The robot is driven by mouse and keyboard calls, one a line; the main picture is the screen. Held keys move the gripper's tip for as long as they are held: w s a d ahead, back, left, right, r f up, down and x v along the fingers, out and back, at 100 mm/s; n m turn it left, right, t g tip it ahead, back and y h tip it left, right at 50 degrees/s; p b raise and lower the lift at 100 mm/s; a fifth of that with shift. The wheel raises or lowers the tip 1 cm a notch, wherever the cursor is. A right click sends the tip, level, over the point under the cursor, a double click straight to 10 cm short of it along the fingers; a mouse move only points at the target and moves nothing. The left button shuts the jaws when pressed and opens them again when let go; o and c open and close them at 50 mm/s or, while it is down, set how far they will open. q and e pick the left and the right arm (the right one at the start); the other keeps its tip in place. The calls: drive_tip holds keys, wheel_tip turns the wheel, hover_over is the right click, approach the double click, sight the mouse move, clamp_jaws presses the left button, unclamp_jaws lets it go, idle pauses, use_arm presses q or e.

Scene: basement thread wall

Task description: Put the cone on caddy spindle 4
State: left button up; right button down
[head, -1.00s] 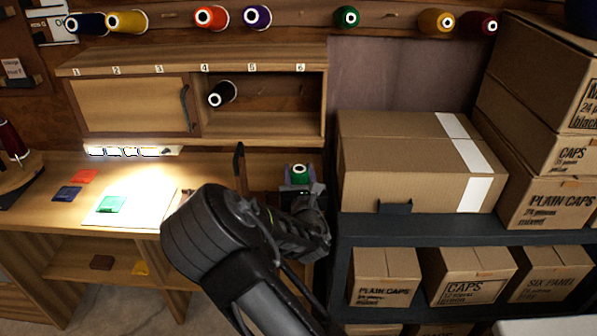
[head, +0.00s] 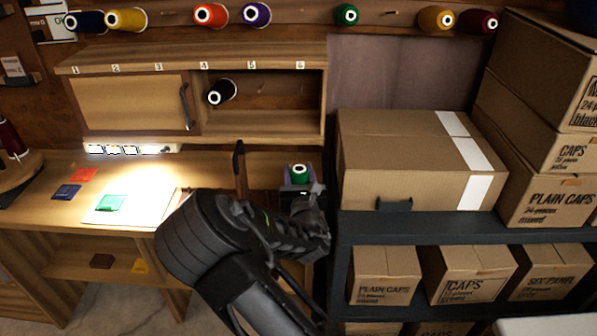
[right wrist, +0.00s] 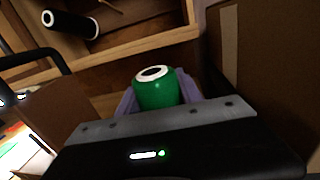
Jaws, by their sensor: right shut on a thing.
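A green cone (head: 299,174) with a white top ring is held upright in my right gripper (head: 300,187), in front of the cabinet's right end. In the right wrist view the same cone (right wrist: 156,89) sits between purple-grey jaw parts, its lower end hidden by my gripper. Whether it touches anything below cannot be told. No caddy spindle can be made out. A dark upright panel (head: 239,168) stands left of the gripper, perhaps part of the caddy, and shows as a brown panel (right wrist: 70,117) in the right wrist view. My left gripper is not in view.
A wooden cabinet (head: 190,62) numbered 1 to 6 has a black cone (head: 222,92) in its open bay. A large carton (head: 400,160) stands close right of my gripper on a dark shelf (head: 440,225). Several cones hang on the wall above. A lit desk (head: 50,220) is left.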

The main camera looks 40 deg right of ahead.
drive_tip(key=c, duration=0.7)
unclamp_jaws()
drive_tip(key=v, duration=0.8)
drive_tip(key=shift+d+f, duration=0.1)
